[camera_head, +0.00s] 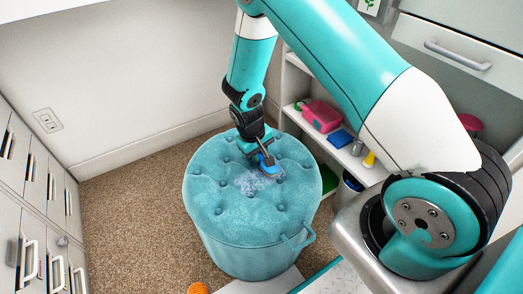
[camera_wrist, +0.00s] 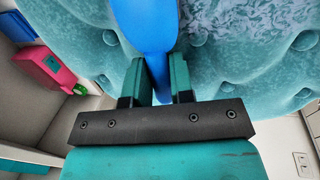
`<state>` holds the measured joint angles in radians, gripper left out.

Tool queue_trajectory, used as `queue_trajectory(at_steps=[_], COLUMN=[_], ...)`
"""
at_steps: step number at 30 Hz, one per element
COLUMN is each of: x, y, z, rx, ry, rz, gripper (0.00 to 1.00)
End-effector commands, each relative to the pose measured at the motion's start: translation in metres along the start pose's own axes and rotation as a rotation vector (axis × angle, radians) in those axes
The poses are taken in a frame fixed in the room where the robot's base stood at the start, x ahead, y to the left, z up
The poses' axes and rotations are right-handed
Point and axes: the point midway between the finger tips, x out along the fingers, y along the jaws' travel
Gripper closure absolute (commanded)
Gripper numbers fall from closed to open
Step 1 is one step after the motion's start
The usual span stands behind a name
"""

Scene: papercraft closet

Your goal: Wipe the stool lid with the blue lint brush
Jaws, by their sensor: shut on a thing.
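The stool is a round teal tufted one, and its lid (camera_head: 220,205) fills the middle of the head view. A pale whitish patch (camera_head: 252,183) lies on the lid near its centre, and it also shows at the top of the wrist view (camera_wrist: 230,20). My gripper (camera_head: 264,158) is over the back right part of the lid. It is shut on the blue lint brush (camera_head: 267,163), which shows between the fingers in the wrist view (camera_wrist: 148,25). The brush is close above or on the lid at the patch's edge; I cannot tell if it touches.
A shelf unit behind right holds a pink box (camera_head: 321,116), a blue item (camera_head: 341,138) and a yellow bottle (camera_head: 369,159). White drawers (camera_head: 40,200) line the left side. An orange object (camera_head: 198,288) lies on the carpet in front. Carpet left of the stool is clear.

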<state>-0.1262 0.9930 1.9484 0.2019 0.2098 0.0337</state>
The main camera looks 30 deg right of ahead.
Motion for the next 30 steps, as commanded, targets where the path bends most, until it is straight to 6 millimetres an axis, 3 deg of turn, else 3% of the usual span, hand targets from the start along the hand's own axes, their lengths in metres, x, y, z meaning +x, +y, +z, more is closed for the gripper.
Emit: queue_trajectory(at_steps=[6,30], x=[-0.005,-0.016], y=[-0.023,-0.072], z=[0.0,-0.004], rx=[-0.005,-0.001], ry=[-0.003,-0.001], rz=[-0.004,-0.003], gripper=[1.0,1.0])
